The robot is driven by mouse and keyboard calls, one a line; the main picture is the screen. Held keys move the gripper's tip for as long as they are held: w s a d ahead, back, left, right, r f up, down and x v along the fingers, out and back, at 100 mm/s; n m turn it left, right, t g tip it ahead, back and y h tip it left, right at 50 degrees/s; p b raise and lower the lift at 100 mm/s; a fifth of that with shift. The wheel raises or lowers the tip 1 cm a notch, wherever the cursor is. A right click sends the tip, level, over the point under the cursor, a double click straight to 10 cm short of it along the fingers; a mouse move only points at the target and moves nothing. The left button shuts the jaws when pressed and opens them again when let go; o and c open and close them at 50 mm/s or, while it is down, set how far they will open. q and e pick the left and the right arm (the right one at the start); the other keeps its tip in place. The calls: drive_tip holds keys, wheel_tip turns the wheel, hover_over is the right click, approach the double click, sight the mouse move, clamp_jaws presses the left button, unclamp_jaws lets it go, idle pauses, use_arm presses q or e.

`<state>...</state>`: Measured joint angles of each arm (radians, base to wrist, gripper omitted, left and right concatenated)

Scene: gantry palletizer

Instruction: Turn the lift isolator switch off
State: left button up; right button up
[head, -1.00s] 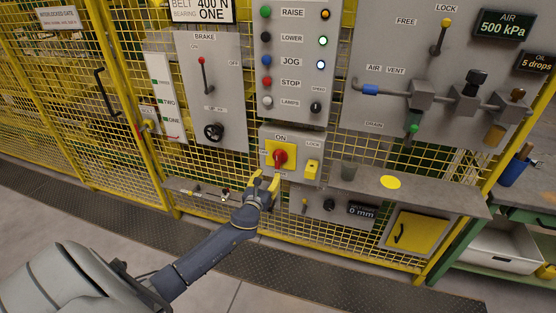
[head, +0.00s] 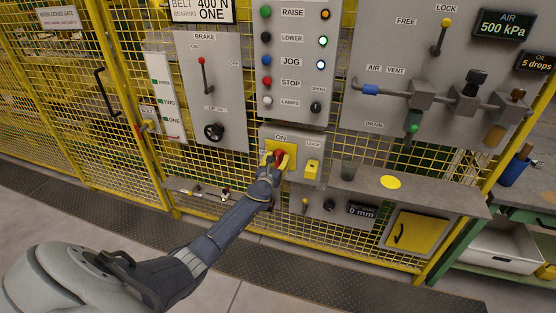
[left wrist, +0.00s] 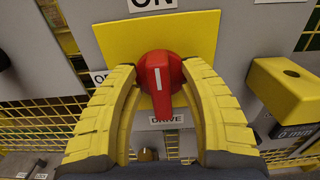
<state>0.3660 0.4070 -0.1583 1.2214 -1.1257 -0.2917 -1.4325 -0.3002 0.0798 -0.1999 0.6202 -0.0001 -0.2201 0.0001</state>
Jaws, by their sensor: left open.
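The isolator switch is a red rotary knob (left wrist: 161,78) on a yellow plate (left wrist: 115,42), with an ON label above it and a DRIVE label below. Its white mark stands upright, toward ON. In the head view the red knob (head: 280,157) is partly hidden by my left gripper (head: 274,163). In the left wrist view the yellow fingers of my left gripper (left wrist: 160,100) are open, one on each side of the knob, with gaps visible beside it. My right gripper is not in view.
A yellow lock block (head: 312,168) sits just right of the switch. A button panel (head: 292,75) is above. A lower panel with a 0 mm display (head: 362,211) is below.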

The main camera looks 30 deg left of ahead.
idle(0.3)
use_arm(q)
clamp_jaws()
drive_tip(key=shift+n, duration=0.3)
drive_tip(key=n, duration=0.4)
drive_tip(key=shift+a, duration=0.15)
drive_tip(key=n, duration=0.5)
drive_tip(key=shift+a+f, duration=0.1)
drive_tip(key=shift+a, duration=0.05)
drive_tip(key=n, duration=0.4)
drive_tip(key=shift+a+f, duration=0.1)
drive_tip(key=shift+f, duration=0.05)
drive_tip(key=shift+f+n, duration=0.1)
drive_tip(key=shift+n, duration=2)
